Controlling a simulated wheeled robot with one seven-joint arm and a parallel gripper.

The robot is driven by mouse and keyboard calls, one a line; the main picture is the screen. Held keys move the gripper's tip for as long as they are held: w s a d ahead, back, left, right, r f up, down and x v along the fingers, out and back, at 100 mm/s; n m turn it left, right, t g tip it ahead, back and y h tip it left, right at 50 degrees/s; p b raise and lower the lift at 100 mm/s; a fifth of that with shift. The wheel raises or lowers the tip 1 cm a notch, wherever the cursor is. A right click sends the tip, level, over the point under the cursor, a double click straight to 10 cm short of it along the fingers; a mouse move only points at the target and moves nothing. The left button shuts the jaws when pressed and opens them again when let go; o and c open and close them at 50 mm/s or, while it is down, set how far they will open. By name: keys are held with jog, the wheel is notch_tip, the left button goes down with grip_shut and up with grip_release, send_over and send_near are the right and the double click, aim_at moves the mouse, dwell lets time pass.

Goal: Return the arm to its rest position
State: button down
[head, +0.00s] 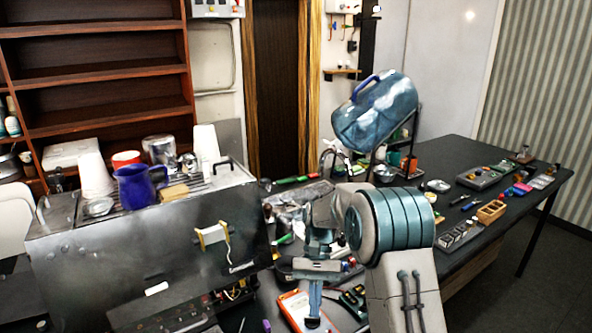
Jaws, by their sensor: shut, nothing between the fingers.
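My gripper (313,318) hangs at the lower middle of the head view, over the near part of the dark table. Its fingers point down and are close together, with nothing seen between them. My arm reaches in from the lower right, and its large jointed link hides part of the table. The metal brewer (110,258) stands to the left of my gripper, apart from it. A clipboard with an orange edge (293,306) lies on the table beside and below my gripper.
A dark table (450,158) carries several tools and trays. A blue water bottle (375,112) rests tilted on a stand behind my arm. A blue pitcher (136,186) and cups stand on the brewer. A wooden block (491,212) lies at right. Wooden shelves (95,75) stand back left.

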jog(key=s+d+r+t+b, duration=0.2)
jog(key=s+d+r+t, duration=0.4)
jog(key=s+r, duration=0.3)
jog(key=s+d+n+t+b, duration=0.1)
jog(key=s+d+t, duration=0.3)
jog(key=s, duration=0.6)
jog(key=shift+s+d+f+t+h+b, duration=0.4)
jog(key=shift+t+b, duration=0.25)
jog(key=shift+t, duration=0.35)
